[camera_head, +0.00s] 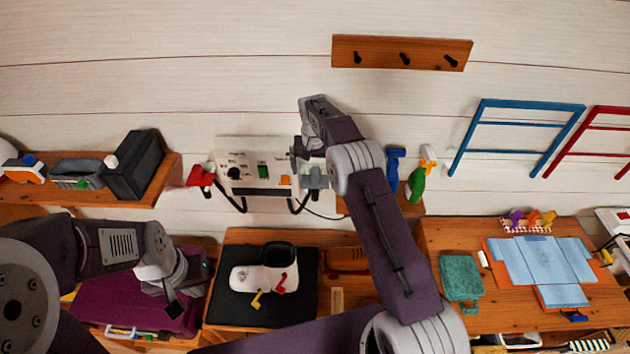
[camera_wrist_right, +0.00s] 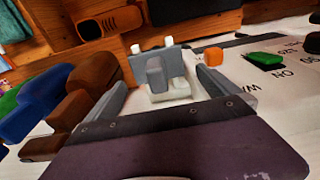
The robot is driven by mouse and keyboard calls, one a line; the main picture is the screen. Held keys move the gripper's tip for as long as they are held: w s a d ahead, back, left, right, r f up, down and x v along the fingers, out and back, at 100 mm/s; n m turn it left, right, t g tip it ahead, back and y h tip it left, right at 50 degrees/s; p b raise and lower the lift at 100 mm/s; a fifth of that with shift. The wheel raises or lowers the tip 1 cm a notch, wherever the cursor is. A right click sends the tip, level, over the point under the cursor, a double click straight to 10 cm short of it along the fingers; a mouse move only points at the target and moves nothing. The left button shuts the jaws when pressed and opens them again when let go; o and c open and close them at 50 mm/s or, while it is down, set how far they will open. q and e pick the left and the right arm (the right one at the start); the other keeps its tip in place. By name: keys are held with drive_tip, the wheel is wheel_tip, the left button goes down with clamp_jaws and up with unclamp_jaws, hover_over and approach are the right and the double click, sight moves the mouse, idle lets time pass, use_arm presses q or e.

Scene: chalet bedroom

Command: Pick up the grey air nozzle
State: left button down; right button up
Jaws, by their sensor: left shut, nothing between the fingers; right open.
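The grey air nozzle (camera_head: 315,179) hangs at the right end of a white wall panel (camera_head: 262,178) in the head view. In the right wrist view the grey nozzle (camera_wrist_right: 157,76) sits in a pale holder, between and beyond the fingers. My right gripper (camera_wrist_right: 162,72) is open around its sides, with no clear contact visible. In the head view my right gripper (camera_head: 302,155) is at the panel, partly hidden by its own wrist. My left gripper (camera_head: 174,303) is shut and empty, low over the purple case (camera_head: 135,303).
A red-handled tool (camera_head: 201,175) hangs at the panel's left end. Blue (camera_head: 394,165) and green (camera_head: 417,182) bottles stand on a small shelf close right of my right arm.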

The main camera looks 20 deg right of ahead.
sight(315, 186)
drive_tip(key=f, duration=0.1)
drive_tip(key=f+p, duration=0.2)
drive_tip(key=f, duration=0.1)
drive_tip(key=shift+w+d, duration=0.1)
drive_tip(key=shift+d, duration=0.15)
drive_tip(key=shift+a+f, duration=0.1)
drive_tip(key=shift+f, duration=0.15)
drive_tip(key=c, duration=1.3)
drive_tip(key=shift+c, duration=0.2)
drive_tip(key=shift+w+r, duration=0.1)
